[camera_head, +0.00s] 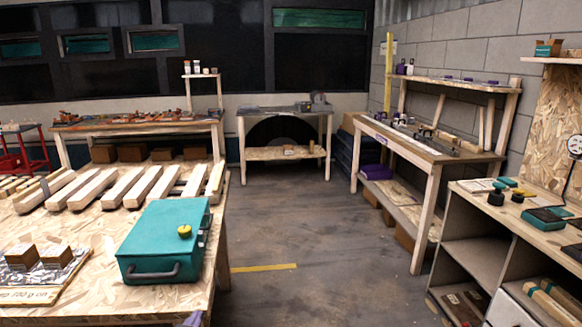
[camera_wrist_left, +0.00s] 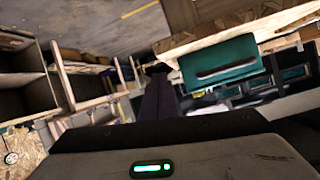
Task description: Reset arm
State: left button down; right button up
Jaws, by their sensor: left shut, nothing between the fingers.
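A teal metal case (camera_head: 168,240) with a dark handle and a yellow knob sits at the right end of the wooden table on the left. In the left wrist view the teal case (camera_wrist_left: 235,52) shows tilted, at the upper right. My left gripper barely shows as a purple tip (camera_head: 193,319) at the bottom edge of the head view, below the case. In the left wrist view the left gripper's dark fingers (camera_wrist_left: 158,70) are together, with nothing held, and look apart from the case. My right gripper is not in view.
Several wooden bars (camera_head: 125,186) and two wooden blocks (camera_head: 38,256) lie on the left table (camera_head: 100,290). A shelf bench (camera_head: 490,235) with tools stands at the right. Workbenches line the back. The floor (camera_head: 320,260) between the tables is clear.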

pick_arm(q)
jog(key=s+d+f+g+h, duration=0.1)
jog(key=s+f, duration=0.5)
jog(key=s, duration=0.4)
jog(key=s+d+f+g+h, duration=0.1)
jog(key=s+d+f+g, duration=0.1)
jog(key=s+f, duration=0.4)
jog(key=s+d+f+g+h, duration=0.1)
jog(key=s+f, duration=0.5)
jog(key=s, duration=1)
jog(key=shift+s+d+f+m+g, duration=0.2)
jog(key=shift+d+f+m+g, duration=0.1)
jog(key=shift+d+g, duration=0.1)
